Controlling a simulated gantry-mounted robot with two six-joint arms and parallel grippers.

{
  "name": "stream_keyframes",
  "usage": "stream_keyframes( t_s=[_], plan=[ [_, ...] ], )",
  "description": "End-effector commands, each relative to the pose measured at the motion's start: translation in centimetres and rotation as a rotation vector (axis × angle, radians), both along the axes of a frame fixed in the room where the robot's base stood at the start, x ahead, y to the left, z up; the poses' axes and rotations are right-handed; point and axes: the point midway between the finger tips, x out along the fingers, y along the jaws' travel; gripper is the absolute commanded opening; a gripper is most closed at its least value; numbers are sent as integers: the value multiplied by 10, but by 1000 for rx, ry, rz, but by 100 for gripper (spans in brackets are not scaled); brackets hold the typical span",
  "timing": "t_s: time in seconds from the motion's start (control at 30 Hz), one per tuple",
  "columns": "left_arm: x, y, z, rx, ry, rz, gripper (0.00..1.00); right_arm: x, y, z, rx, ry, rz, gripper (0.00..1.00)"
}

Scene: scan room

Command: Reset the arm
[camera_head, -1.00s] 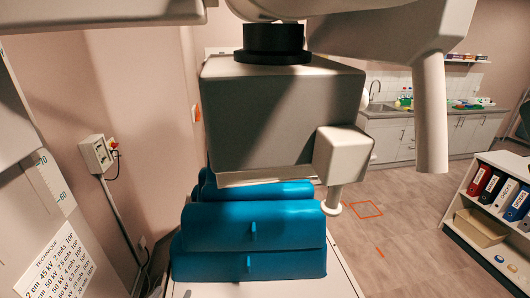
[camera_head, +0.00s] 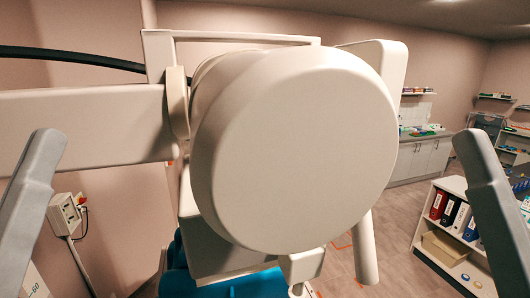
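A large white X-ray machine arm fills the middle of the view, and its round end cap (camera_head: 295,150) faces me close up. A horizontal white beam (camera_head: 90,130) of it runs in from the left. Below the cap, the boxy white head (camera_head: 205,245) shows in part. Two grey bars, which look like links of my arms, rise at the left and right edges of the view. No gripper fingers can be made out on either side. The grey bars do not visibly touch the machine.
Blue cushions (camera_head: 175,262) lie partly hidden below the head. A wall box (camera_head: 65,214) with a cable is at the left. A low shelf (camera_head: 445,252) with binders stands at right. Cabinets (camera_head: 420,160) stand behind. Some floor is clear between shelf and machine.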

Motion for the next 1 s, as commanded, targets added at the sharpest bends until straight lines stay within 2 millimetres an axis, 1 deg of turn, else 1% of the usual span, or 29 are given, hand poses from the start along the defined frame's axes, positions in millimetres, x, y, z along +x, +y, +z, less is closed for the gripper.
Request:
stream_keyframes(
  t_s=[0.03, 0.1, 0.17, 0.23, 0.4, 1.0],
  plan=[
    [0, 0, 37, 0, 2, 0, 80, 0, 0, 37, 0, 1, 0, 100],
    [1, 0, 51, 1, 3, 1, 80, 0, 0, 51, 0, 1, 0, 100],
    [1, 0, 57, 1, 3, 1, 80, 0, 0, 57, 0, 2, 0, 100],
    [1, 0, 58, 1, 4, 1, 80, 0, 0, 58, 0, 2, 0, 100],
    [1, 0, 54, 1, 4, 1, 80, 1, 0, 54, 0, 3, 0, 100],
    [1, 0, 54, 1, 4, 1, 80, 1, 0, 54, 0, 3, 0, 100]
  ],
)
